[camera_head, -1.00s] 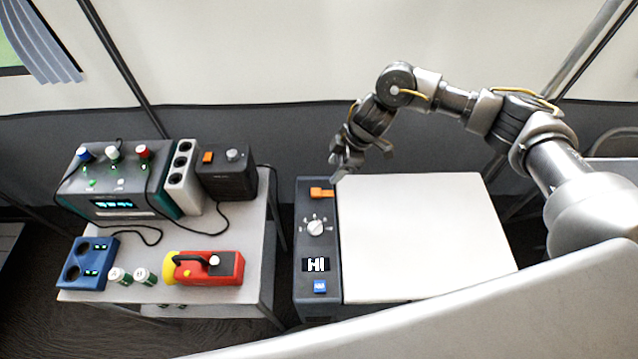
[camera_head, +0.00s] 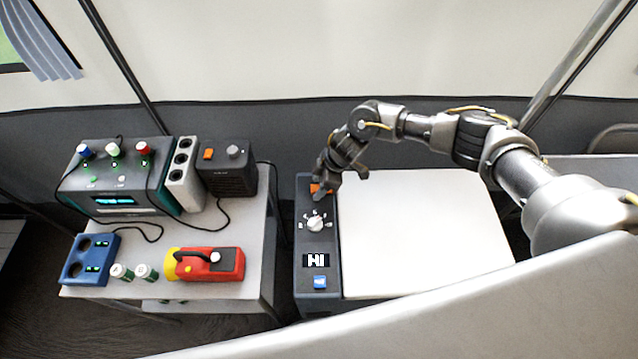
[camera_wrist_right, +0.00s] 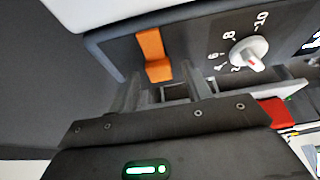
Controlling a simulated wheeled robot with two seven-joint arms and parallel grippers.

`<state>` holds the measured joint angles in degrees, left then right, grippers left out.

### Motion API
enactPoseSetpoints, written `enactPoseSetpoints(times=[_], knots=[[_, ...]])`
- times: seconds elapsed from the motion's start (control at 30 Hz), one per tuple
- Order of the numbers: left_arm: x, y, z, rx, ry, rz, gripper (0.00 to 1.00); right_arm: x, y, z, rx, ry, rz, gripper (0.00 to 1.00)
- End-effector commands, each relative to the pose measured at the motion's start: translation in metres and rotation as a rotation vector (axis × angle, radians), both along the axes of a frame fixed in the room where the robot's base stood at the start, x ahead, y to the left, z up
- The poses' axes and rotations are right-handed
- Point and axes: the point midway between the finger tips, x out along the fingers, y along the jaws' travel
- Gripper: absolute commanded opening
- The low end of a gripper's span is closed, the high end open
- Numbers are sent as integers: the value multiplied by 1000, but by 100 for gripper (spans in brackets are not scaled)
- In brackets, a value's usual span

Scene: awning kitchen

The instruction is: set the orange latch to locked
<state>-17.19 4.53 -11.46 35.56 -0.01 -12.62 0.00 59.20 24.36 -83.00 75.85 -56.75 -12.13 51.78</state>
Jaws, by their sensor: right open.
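The orange latch (camera_head: 314,188) is at the far end of the dark control panel (camera_head: 303,275). My right gripper (camera_head: 325,184) is over it and hides part of it in the head view. In the right wrist view the orange latch (camera_wrist_right: 151,45) is an upright strip with a raised end. It lies just beyond my open, empty fingers (camera_wrist_right: 170,90), roughly between their lines. I cannot tell whether a finger touches it. My left gripper is not in view.
A white dial (camera_head: 316,224), a small display (camera_head: 316,261) and a blue button (camera_head: 320,283) sit nearer on the panel. The white top (camera_head: 420,235) to its right is clear. A cart at left holds a red-and-yellow device (camera_head: 210,265) and several other devices.

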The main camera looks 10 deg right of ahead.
Motion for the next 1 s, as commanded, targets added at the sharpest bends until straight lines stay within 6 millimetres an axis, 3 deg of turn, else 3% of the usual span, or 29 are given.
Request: enactPoseSetpoints(times=[0.17, 0.53, 0.73, 1.0], knots=[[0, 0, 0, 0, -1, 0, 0, 0, 0, 0, 0, 0, 0, 46], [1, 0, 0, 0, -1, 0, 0, 0, 0, 0, 0, 0, 0, 0], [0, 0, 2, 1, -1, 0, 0, -1, -3, 1, -1, 1, -1, 0], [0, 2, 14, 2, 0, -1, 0, -8, -36, 2, -2, 2, -1, 0]])
